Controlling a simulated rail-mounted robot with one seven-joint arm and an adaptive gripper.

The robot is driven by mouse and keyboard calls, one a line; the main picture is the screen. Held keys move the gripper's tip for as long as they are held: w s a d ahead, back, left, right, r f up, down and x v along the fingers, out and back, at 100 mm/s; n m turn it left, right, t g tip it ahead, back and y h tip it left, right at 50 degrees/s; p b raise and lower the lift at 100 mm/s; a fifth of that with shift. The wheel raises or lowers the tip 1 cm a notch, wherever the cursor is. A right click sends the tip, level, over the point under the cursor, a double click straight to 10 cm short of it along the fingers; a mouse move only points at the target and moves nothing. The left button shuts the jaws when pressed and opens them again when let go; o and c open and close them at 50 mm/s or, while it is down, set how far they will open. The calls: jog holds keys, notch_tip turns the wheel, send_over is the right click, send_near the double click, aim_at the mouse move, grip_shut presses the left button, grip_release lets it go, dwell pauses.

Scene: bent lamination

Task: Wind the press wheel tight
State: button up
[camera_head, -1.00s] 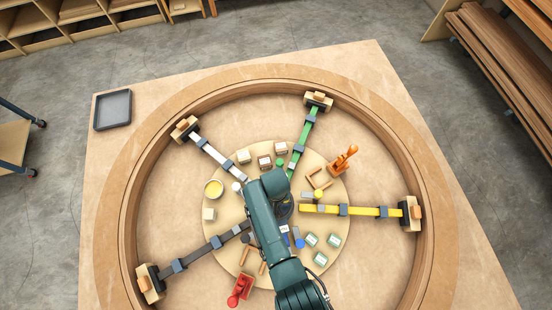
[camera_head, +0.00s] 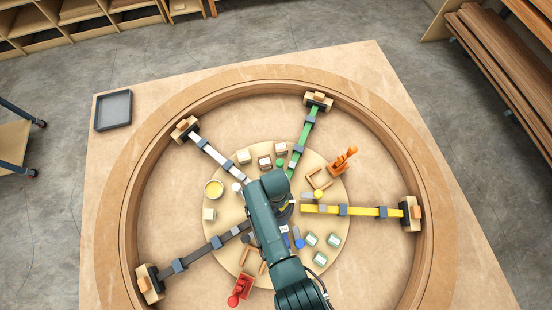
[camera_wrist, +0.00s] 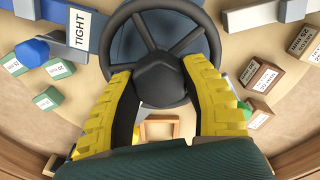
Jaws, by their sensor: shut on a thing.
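The press wheel is a dark grey hand wheel with spokes and a thick faceted hub (camera_wrist: 158,78), at the upper middle of the wrist view. My gripper (camera_wrist: 161,88) has its two yellow ribbed fingers on either side of the hub, shut on it. A white label reading TIGHT (camera_wrist: 80,28) stands on a grey-blue bar at the wheel's left. In the head view my arm covers most of the wheel, and my fingers are hidden there.
Coloured arms with clamps run from the round centre board (camera_head: 226,250) to the wooden ring (camera_head: 128,190). The yellow arm (camera_head: 365,211) lies at right. Small blocks, an orange tool (camera_head: 342,160) and a red tool (camera_head: 240,289) stand around the wheel. A grey tray (camera_head: 113,110) sits outside the ring.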

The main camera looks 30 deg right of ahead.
jog(key=m, duration=0.4)
jog(key=shift+s+f+m, duration=0.1)
jog(key=shift+f+m, duration=0.05)
jog(key=shift+m, duration=0.25)
jog(key=m, duration=0.3)
jog(key=shift+m, duration=0.3)
jog(key=m, duration=0.3)
jog(key=shift+m, duration=2.2)
jog(key=o, duration=1.2)
jog(key=shift+o, duration=0.2)
